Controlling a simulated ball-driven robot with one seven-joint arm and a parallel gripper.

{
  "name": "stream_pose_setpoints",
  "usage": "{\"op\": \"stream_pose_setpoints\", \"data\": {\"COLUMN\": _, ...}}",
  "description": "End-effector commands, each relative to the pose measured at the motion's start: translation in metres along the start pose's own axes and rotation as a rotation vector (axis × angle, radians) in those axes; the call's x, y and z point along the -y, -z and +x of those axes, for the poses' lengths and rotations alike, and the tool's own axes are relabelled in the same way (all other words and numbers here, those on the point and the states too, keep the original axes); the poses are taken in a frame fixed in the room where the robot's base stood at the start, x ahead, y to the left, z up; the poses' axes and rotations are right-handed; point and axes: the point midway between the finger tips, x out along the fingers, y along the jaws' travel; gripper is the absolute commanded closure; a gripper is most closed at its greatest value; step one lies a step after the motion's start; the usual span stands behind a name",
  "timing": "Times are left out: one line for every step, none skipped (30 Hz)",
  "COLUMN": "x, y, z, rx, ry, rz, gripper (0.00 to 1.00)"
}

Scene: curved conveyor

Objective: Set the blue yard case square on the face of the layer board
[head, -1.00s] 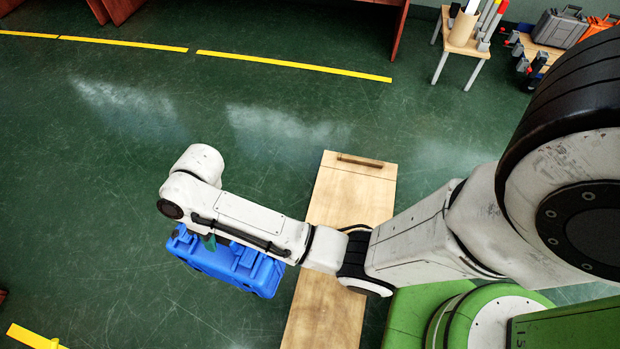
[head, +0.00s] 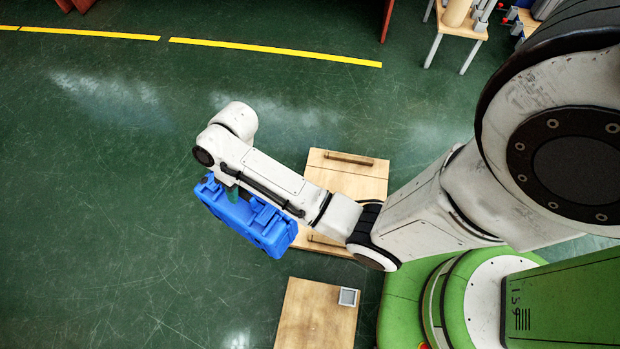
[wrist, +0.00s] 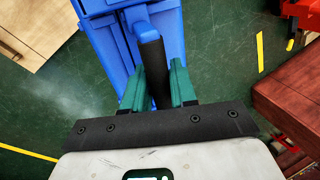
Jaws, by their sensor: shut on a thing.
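The blue yard case (head: 245,215) hangs from my gripper (head: 232,193), tilted in the head view. In the wrist view my gripper's teal fingers (wrist: 156,80) are shut on the case's dark handle, with the blue case (wrist: 100,35) beyond.
A second wooden panel (head: 305,320) with a small grey square fitting (head: 348,297) lies nearer, across a gap of green floor. A small table (head: 455,25) stands at the back. The floor to the left is clear. Dark red-brown wood (wrist: 295,95) shows right in the wrist view.

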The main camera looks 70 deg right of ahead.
Motion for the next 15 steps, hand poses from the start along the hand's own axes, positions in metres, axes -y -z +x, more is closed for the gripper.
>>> {"op": "stream_pose_setpoints", "data": {"x": -0.017, "y": -0.003, "z": 0.004, "rx": -0.015, "ry": 0.000, "rz": 0.045, "gripper": 1.00}}
{"op": "stream_pose_setpoints", "data": {"x": -0.025, "y": -0.005, "z": 0.006, "rx": -0.022, "ry": 0.000, "rz": 0.070, "gripper": 1.00}}
{"op": "stream_pose_setpoints", "data": {"x": -0.037, "y": -0.009, "z": 0.008, "rx": -0.033, "ry": 0.001, "rz": 0.104, "gripper": 1.00}}
{"op": "stream_pose_setpoints", "data": {"x": -0.046, "y": -0.011, "z": 0.010, "rx": -0.041, "ry": 0.001, "rz": 0.129, "gripper": 1.00}}
{"op": "stream_pose_setpoints", "data": {"x": -0.055, "y": -0.014, "z": 0.011, "rx": -0.049, "ry": 0.001, "rz": 0.154, "gripper": 1.00}}
{"op": "stream_pose_setpoints", "data": {"x": -0.066, "y": -0.018, "z": 0.014, "rx": -0.058, "ry": 0.001, "rz": 0.188, "gripper": 1.00}}
{"op": "stream_pose_setpoints", "data": {"x": -0.075, "y": -0.021, "z": 0.015, "rx": -0.066, "ry": 0.001, "rz": 0.214, "gripper": 1.00}}
{"op": "stream_pose_setpoints", "data": {"x": -0.083, "y": -0.025, "z": 0.017, "rx": -0.074, "ry": 0.000, "rz": 0.238, "gripper": 1.00}}
{"op": "stream_pose_setpoints", "data": {"x": -0.094, "y": -0.029, "z": 0.019, "rx": -0.085, "ry": 0.000, "rz": 0.273, "gripper": 1.00}}
{"op": "stream_pose_setpoints", "data": {"x": -0.102, "y": -0.034, "z": 0.020, "rx": -0.092, "ry": 0.000, "rz": 0.297, "gripper": 1.00}}
{"op": "stream_pose_setpoints", "data": {"x": -0.111, "y": -0.038, "z": 0.022, "rx": -0.100, "ry": 0.000, "rz": 0.323, "gripper": 1.00}}
{"op": "stream_pose_setpoints", "data": {"x": -0.121, "y": -0.043, "z": 0.024, "rx": -0.111, "ry": -0.001, "rz": 0.356, "gripper": 1.00}}
{"op": "stream_pose_setpoints", "data": {"x": -0.129, "y": -0.048, "z": 0.025, "rx": -0.119, "ry": -0.001, "rz": 0.382, "gripper": 1.00}}
{"op": "stream_pose_setpoints", "data": {"x": -0.137, "y": -0.052, "z": 0.027, "rx": -0.126, "ry": 0.000, "rz": 0.406, "gripper": 1.00}}
{"op": "stream_pose_setpoints", "data": {"x": -0.147, "y": -0.059, "z": 0.029, "rx": -0.136, "ry": 0.000, "rz": 0.439, "gripper": 1.00}}
